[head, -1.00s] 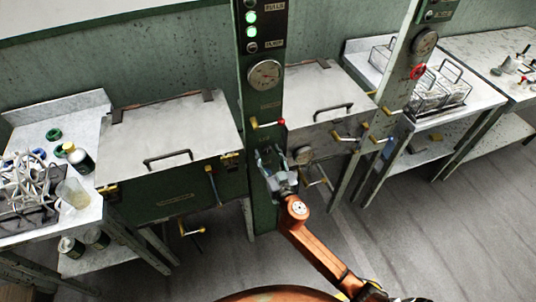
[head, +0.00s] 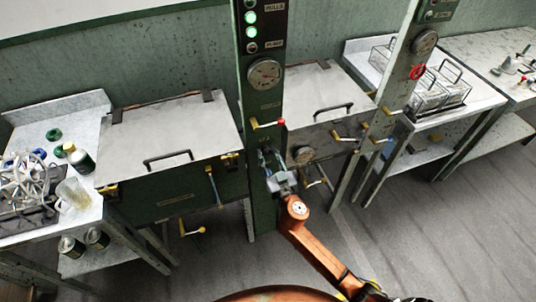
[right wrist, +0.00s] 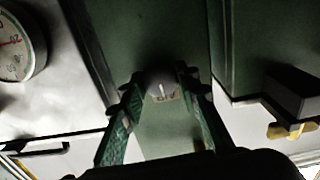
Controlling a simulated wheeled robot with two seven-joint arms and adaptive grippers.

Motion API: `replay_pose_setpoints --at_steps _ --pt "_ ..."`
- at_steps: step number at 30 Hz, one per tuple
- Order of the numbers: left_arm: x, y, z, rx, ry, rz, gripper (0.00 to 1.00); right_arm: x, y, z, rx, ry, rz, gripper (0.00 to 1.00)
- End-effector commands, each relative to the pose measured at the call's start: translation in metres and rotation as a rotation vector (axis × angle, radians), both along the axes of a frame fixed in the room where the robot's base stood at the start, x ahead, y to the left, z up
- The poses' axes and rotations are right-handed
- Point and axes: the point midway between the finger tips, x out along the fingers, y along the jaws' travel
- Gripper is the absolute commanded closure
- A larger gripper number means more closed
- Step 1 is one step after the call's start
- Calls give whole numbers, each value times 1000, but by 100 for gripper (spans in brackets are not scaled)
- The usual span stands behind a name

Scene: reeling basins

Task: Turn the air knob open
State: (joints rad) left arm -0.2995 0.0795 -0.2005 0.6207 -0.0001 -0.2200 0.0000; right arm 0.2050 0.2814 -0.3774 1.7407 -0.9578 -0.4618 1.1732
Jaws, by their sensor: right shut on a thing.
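The air knob (right wrist: 160,82) is a small round grey knob with a white pointer line. It sits on the green column (head: 264,103), just by a small label that seems to read AIR. In the right wrist view it is between the fingers of my right gripper (right wrist: 161,88), which is shut on it. The pointer line stands nearly upright in that view. In the head view my right gripper (head: 272,158) is against the column's lower front and hides the knob. My left gripper does not show.
Lidded basins stand left (head: 170,125) and right (head: 325,100) of the column. Tables with glassware stand at both sides. The floor is clear.

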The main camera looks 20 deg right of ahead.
Motion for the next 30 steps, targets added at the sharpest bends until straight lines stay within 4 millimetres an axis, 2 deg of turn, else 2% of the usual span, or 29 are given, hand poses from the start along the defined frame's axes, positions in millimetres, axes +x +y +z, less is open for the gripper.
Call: replay_pose_setpoints --at_steps 8,30 --pt "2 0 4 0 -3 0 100 0 0 1 -181 -6 -1 94" --pt "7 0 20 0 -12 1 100 0 0 1 -885 -30 0 94"
